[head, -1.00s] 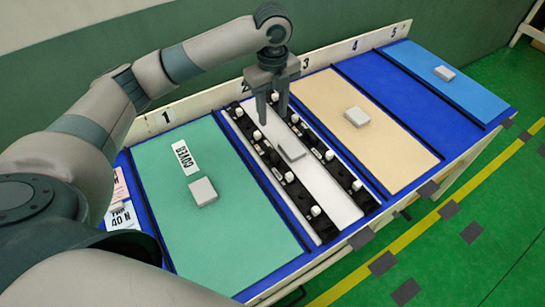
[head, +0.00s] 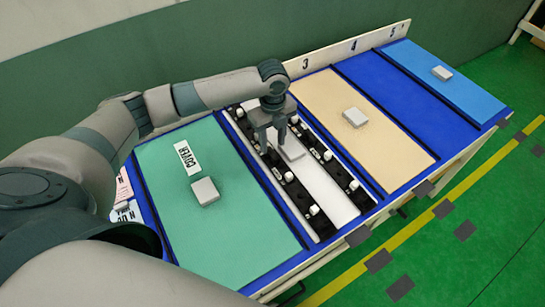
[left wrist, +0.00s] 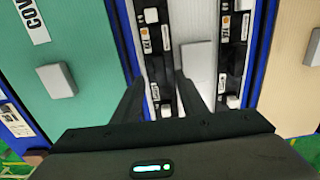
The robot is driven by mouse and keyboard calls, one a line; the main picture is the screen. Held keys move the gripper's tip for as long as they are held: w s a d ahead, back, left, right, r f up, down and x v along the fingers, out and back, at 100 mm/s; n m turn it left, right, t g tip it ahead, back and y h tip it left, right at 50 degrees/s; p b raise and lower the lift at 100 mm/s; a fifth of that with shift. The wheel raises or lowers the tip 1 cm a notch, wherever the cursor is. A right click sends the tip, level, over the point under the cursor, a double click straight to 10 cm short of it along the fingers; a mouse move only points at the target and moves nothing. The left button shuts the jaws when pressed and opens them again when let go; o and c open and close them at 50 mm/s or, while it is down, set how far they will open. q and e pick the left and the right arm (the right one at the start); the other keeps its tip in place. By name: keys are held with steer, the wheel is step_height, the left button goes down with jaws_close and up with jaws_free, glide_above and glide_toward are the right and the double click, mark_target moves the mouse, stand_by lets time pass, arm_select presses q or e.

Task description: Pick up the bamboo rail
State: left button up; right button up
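No long piece is labelled as bamboo; the beige panel (head: 365,110) at station 3 is the most bamboo-coloured, with a small pale block (head: 355,117) on it. My left gripper (head: 272,147) is left of it, pointing down above the white panel (head: 325,195) between two black clip strips (head: 301,194). Its fingers are apart with nothing visible between them, beside a grey-white block (head: 291,152). In the left wrist view, the open fingers (left wrist: 159,80) lie over the left strip and white panel, with that block (left wrist: 198,62) by the right fingertip. My right gripper is not in view.
A green panel (head: 235,225) with a cover label (head: 187,158) and a pale block (head: 205,191) lies left. A bare blue bay (head: 410,108) and light-blue panel (head: 445,90) lie right. A numbered white board (head: 330,57) runs along the back, near the wall.

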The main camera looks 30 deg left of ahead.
mark_target(273, 153)
arm_select(q)
steer(key=shift+f+p, duration=0.45)
steer(key=shift+p, duration=0.05)
step_height(273, 153, down, 3)
steer(key=shift+f+p, duration=0.1)
steer(key=shift+p, duration=0.65)
steer(key=shift+f, duration=0.55)
jaws_close()
